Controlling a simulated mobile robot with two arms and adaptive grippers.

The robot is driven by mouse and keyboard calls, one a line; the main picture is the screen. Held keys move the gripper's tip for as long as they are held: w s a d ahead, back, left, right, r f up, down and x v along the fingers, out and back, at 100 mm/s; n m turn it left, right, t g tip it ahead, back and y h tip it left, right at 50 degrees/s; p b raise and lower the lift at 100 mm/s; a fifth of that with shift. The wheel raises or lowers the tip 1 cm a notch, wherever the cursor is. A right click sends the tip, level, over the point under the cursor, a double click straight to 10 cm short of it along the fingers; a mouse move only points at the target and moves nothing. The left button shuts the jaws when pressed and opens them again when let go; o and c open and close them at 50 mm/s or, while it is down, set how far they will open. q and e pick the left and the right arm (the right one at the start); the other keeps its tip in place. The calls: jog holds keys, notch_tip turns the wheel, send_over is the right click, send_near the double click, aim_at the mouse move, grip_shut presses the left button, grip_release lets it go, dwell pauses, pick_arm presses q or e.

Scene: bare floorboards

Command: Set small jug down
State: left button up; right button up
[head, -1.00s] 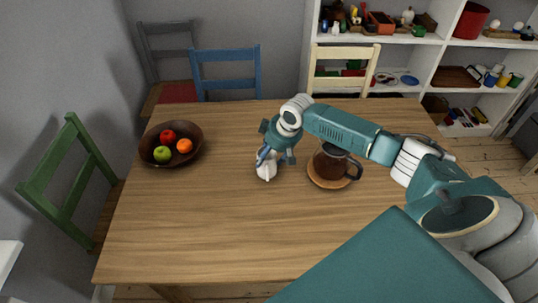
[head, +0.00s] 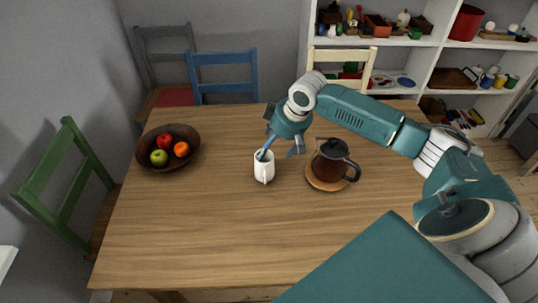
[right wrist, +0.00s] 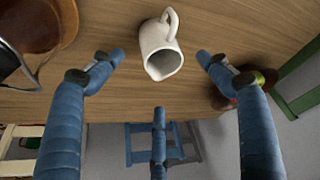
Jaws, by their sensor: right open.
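The small white jug (head: 264,170) stands upright on the wooden table (head: 215,225), left of the coffee pot. In the right wrist view the jug (right wrist: 160,50) shows its open mouth and its handle, between and beyond the spread fingers. My right gripper (head: 281,148) is open just behind and above the jug. One blue finger overlaps the jug's rim in the head view; in the right wrist view the fingers (right wrist: 158,65) look clear of it. My left gripper is not in view.
A glass coffee pot (head: 333,164) stands on a round wooden trivet (head: 320,184), close to the gripper's right. A brown bowl (head: 190,157) of fruit is at the table's left. Chairs stand around the table. The front of the table is clear.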

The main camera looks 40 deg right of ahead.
jog(key=v, duration=0.3)
jog(key=shift+s+r, duration=0.15)
jog(key=shift+r, duration=0.15)
dwell(0.3)
